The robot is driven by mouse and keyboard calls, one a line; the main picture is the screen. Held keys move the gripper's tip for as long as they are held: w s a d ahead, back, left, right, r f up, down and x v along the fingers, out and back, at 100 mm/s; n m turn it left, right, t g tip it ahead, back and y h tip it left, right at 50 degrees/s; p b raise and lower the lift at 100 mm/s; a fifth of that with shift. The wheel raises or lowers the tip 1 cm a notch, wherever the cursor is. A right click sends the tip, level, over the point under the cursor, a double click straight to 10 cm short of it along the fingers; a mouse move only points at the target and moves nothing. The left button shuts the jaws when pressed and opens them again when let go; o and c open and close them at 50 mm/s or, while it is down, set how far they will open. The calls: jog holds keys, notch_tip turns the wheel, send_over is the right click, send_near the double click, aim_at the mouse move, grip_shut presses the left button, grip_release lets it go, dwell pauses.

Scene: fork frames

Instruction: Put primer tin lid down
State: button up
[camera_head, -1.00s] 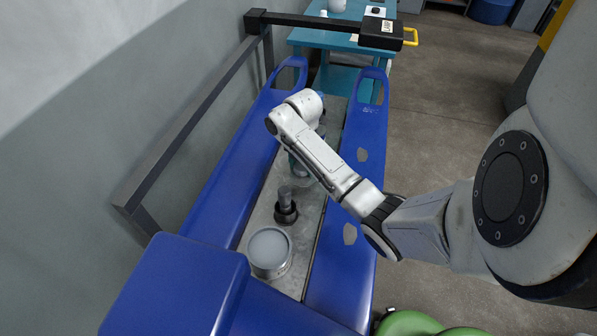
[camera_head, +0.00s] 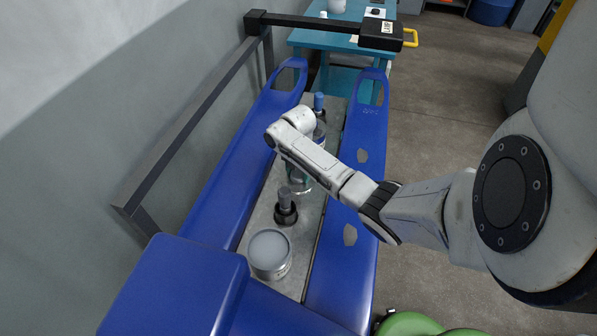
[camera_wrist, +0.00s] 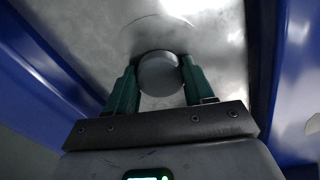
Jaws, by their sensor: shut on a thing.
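My gripper (camera_wrist: 158,68) has green fingers shut on a small grey round lid (camera_wrist: 159,78) in the wrist view. The lid is between the fingertips, over a bare metal surface; I cannot tell whether it touches that surface. In the head view my forearm and wrist cover most of the gripper, and the lid is hidden. A round tin (camera_head: 270,254) with a grey top stands at the near end of the metal strip, apart from my gripper.
The metal strip (camera_head: 256,219) lies between raised blue side panels (camera_head: 226,190). A dark capped item (camera_head: 286,208) stands beyond the tin. A clear blue-capped bottle (camera_head: 319,104) stands farther back. A dark rail (camera_head: 195,115) runs along the left. A teal table (camera_head: 340,40) is behind.

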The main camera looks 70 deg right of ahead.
aim_at(299, 173)
jog(key=o, duration=1)
jog(key=shift+f, duration=0.1)
jog(key=shift+o, duration=0.2)
notch_tip(299, 173, up, 12)
dwell(0.3)
